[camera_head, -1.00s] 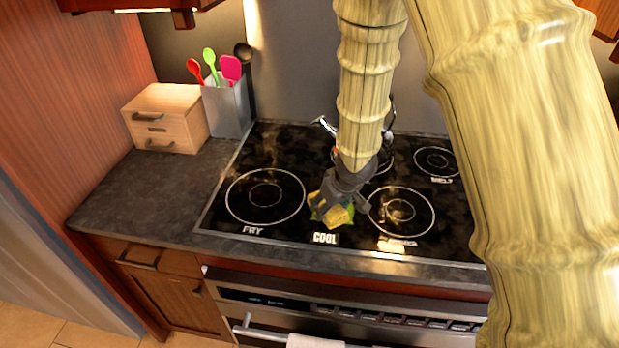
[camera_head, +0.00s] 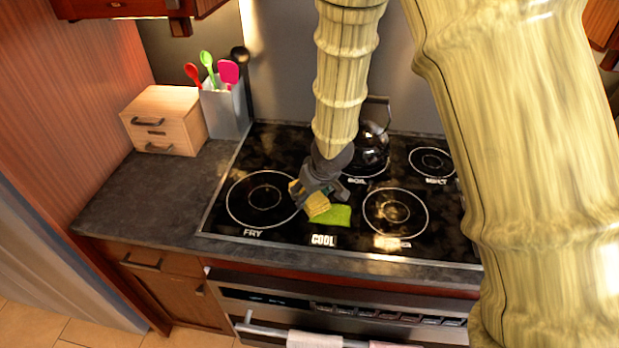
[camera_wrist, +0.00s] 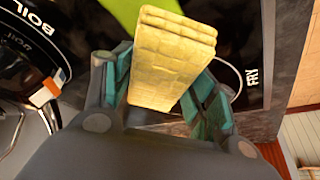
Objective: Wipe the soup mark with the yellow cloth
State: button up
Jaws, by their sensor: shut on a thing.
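My gripper (camera_head: 320,188) is shut on the folded yellow cloth (camera_head: 318,205), above the black cooktop between the FRY ring and the front right ring. In the wrist view, the cloth (camera_wrist: 172,58) sits between the two teal-padded fingers (camera_wrist: 160,92). A flat bright green patch (camera_head: 334,215), which looks like the soup mark, lies on the cooktop behind the COOL label. The cloth is at its left end and covers part of it in the head view. The green patch (camera_wrist: 128,12) also shows past the cloth in the wrist view. I cannot tell whether the cloth touches the surface.
A dark glass kettle (camera_head: 371,146) stands on the BOIL ring, behind and right of my gripper. A wooden drawer box (camera_head: 165,122) and a utensil holder (camera_head: 225,108) stand at the back left. The left counter (camera_head: 150,195) is clear in front.

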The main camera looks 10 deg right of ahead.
jog(key=shift+r+p, duration=1.05)
jog(key=shift+r, duration=0.45)
jog(key=shift+s+f, duration=0.1)
